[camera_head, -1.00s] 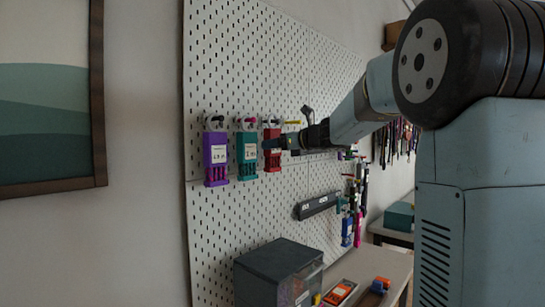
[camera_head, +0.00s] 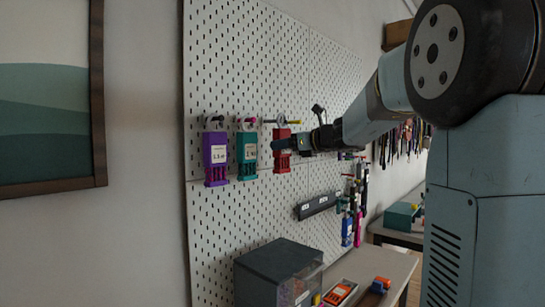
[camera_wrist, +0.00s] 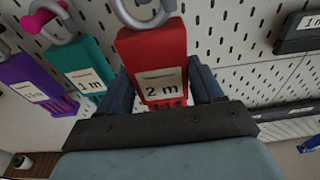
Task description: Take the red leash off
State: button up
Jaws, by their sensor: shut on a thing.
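The red leash (camera_head: 281,152) has a red block with a white label reading "2 m" and a grey ring at its top. My gripper (camera_wrist: 162,88) is shut on the red block, with one dark finger on each side of it in the wrist view. In the head view my gripper (camera_head: 288,145) reaches it from the right. The ring appears to be still around a peg with a yellow tip (camera_head: 296,121), partway along its length. The wrist view cuts off the ring's top, and the peg is not seen there.
A teal leash (camera_head: 247,152) and a purple leash (camera_head: 215,155) hang on pegs just left. The pegboard (camera_head: 240,60) stands behind. A dark label bar (camera_head: 316,206) is below right, and a grey box (camera_head: 275,272) stands on the bench below.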

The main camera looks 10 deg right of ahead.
jog(key=shift+v, duration=1.35)
